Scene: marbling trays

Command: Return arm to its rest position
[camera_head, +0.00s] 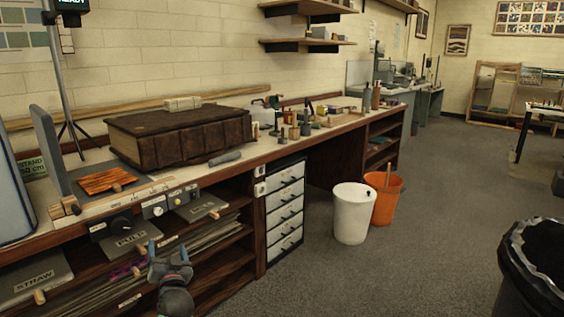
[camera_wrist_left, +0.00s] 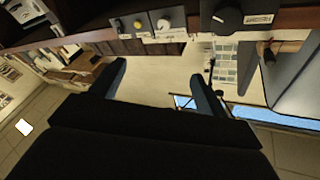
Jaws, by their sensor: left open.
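My left gripper (camera_head: 171,252) is in the lower left of the head view, in front of the open shelves under the workbench. Its two fingers are spread and nothing is between them. In the left wrist view the two dark fingers (camera_wrist_left: 160,85) also stand apart, with only the room behind them. The gripper looks apart from the bench front, though its exact distance is hard to tell. My right gripper is not in either view.
The workbench (camera_head: 225,168) bears a large brown book (camera_head: 180,140) and several small items. A control panel with knobs (camera_head: 155,207) is on its front. A white bin (camera_head: 351,215) and an orange bucket (camera_head: 388,200) stand right of the drawers (camera_head: 285,205). Open floor (camera_head: 430,210) lies right.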

